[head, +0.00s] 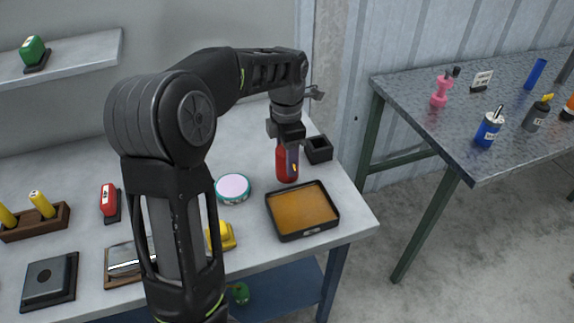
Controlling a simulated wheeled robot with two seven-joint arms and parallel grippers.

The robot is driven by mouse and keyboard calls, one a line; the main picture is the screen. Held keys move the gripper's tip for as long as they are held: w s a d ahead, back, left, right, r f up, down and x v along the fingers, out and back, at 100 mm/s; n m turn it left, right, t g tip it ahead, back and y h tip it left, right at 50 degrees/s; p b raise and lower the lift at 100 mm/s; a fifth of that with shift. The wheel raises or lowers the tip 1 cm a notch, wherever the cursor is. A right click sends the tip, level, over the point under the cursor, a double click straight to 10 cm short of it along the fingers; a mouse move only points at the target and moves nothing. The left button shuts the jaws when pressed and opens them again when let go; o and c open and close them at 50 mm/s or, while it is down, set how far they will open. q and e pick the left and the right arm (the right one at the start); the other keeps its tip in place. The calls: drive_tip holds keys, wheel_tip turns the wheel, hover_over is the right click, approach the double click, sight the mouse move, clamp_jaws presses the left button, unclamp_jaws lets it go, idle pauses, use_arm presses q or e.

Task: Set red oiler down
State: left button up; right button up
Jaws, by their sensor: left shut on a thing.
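The red oiler (286,168) is upright in my left gripper (287,139), which is shut on its top and points down. The gripper hides the oiler's upper part. The oiler is over the right part of the light grey workbench (255,219), just behind a dark shallow tray (311,236) with an orange-brown inside. I cannot tell whether the oiler's base touches the bench. My right gripper is not in view.
A small black open box (319,149) stands right beside the oiler. A round teal-rimmed tin (232,188) is to its left. A yellow object (222,236) is partly behind my arm. A metal table (440,135) on the right holds several bottles.

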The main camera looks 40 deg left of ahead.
use_arm(q)
drive_tip(key=shift+f, duration=1.45)
drive_tip(key=shift+f, duration=0.15)
drive_tip(key=o, duration=1.5)
wheel_tip(320, 180, up, 12)
drive_tip(key=shift+r+p, duration=0.2)
drive_tip(key=shift+p, duration=0.1)
